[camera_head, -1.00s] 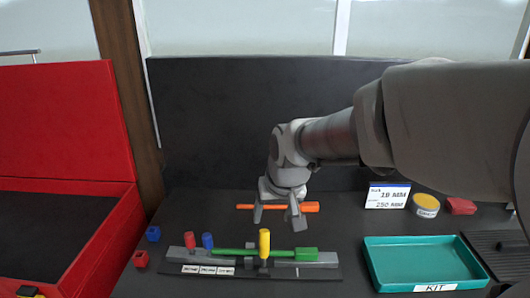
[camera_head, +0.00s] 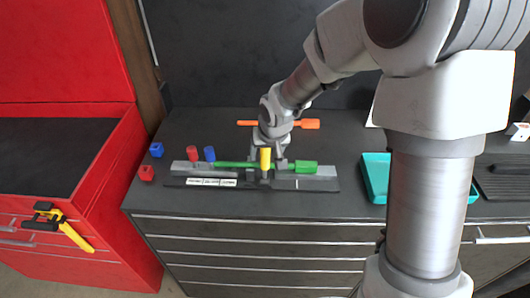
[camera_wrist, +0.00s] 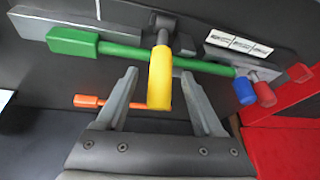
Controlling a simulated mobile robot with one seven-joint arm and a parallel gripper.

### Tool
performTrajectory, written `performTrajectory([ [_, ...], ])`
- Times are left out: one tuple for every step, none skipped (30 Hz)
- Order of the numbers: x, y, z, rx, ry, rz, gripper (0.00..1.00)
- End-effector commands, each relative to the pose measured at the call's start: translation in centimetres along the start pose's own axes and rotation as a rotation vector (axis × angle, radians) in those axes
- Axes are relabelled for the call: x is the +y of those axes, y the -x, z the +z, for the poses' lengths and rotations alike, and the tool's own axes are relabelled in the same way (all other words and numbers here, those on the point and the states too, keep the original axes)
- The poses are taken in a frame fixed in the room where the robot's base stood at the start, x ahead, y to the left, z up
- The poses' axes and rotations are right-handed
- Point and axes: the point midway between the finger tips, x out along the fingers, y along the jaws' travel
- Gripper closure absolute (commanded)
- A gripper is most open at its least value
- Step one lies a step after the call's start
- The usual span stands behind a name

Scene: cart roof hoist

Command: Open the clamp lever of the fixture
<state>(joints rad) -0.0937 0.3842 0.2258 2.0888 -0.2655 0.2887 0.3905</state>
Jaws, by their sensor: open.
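The fixture (camera_head: 315,184) is a long grey rail on the dark bench top, with a green-handled tool (camera_head: 306,168) lying along it. The clamp lever has a yellow grip (camera_head: 265,159) and stands up near the middle of the rail; in the wrist view the yellow grip (camera_wrist: 160,80) points towards me. My gripper (camera_head: 268,155) is just behind the lever in the head view. In the wrist view my gripper (camera_wrist: 158,90) is open, with one finger on each side of the yellow grip. I cannot tell whether either finger touches it.
An orange-handled tool (camera_head: 310,124) lies behind the fixture. Red (camera_head: 192,154) and blue (camera_head: 209,154) upright knobs stand on the rail's left part. Blue (camera_head: 156,150) and red (camera_head: 147,173) blocks lie left. A teal tray (camera_head: 375,178) stands right, partly hidden by my arm.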

Motion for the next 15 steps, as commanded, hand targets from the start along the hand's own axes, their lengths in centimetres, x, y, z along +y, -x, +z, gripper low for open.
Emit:
performTrajectory([
  [-0.1,-0.6,0.0,0.000,0.002,-0.001,0.31],
  [-0.1,-0.8,0.0,0.000,0.003,-0.001,0.31],
  [-0.1,-1.1,0.0,0.000,0.003,-0.001,0.31],
  [-0.1,-1.2,0.0,0.000,0.003,-0.001,0.31],
  [-0.1,-1.4,0.0,0.000,0.002,0.000,0.31],
  [0.0,-1.5,0.0,0.001,0.001,0.000,0.31],
  [0.0,-1.6,0.0,0.001,0.001,0.000,0.31],
  [0.0,-1.6,0.0,0.001,0.001,0.000,0.31],
  [0.0,-1.6,0.0,0.001,0.001,0.000,0.31],
  [0.0,-1.6,0.0,0.001,0.001,0.000,0.31],
  [0.0,-1.6,0.0,0.001,0.001,0.000,0.31],
  [0.0,-1.6,0.0,0.001,0.001,0.000,0.31],
  [0.0,-1.6,0.0,0.001,0.001,0.000,0.31],
  [0.0,-1.6,0.0,0.001,0.001,0.000,0.31],
  [0.0,-1.6,0.0,0.001,0.001,0.000,0.31],
])
